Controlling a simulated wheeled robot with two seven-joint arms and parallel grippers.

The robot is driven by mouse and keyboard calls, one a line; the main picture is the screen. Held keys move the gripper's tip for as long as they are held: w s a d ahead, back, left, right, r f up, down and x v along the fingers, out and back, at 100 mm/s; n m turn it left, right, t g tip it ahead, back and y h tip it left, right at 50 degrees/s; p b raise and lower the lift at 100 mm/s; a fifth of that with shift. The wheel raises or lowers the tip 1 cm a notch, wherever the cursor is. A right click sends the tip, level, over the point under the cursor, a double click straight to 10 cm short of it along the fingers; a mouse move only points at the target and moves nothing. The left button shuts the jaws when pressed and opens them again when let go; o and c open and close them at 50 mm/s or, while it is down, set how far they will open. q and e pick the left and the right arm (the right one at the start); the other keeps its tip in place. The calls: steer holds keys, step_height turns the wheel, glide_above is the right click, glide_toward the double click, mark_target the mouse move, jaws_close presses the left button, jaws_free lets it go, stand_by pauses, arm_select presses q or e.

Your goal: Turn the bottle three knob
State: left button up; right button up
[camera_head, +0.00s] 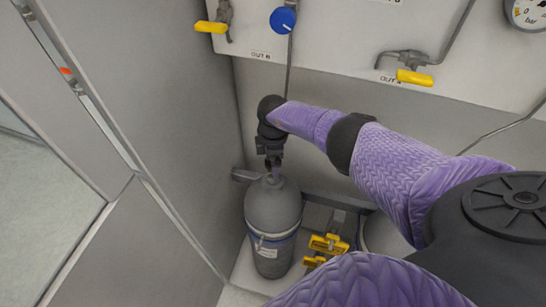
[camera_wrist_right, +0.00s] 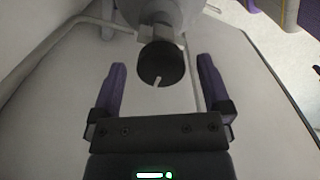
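A grey gas bottle (camera_head: 273,208) stands upright in the corner, with a label on its lower front. My right gripper (camera_head: 274,168) is directly above its top, pointing down, and hides the valve there in the head view. In the right wrist view, a round black knob (camera_wrist_right: 160,66) with a white mark is on the bottle's valve. My right gripper's two purple fingers (camera_wrist_right: 161,72) are spread on either side of it in the picture, with gaps on both sides. The gripper is open and I cannot tell the depth to the knob. My left gripper is not in view.
Yellow clamps (camera_head: 328,243) sit right of the bottle, with another grey bottle (camera_head: 383,236) partly behind my arm. A grey wall (camera_head: 150,130) stands close on the left. The panel above carries a blue knob (camera_head: 283,20), yellow valve handles (camera_head: 414,77) and a gauge (camera_head: 528,12).

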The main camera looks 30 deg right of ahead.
step_height(320, 180, up, 10)
steer(key=p, duration=0.4)
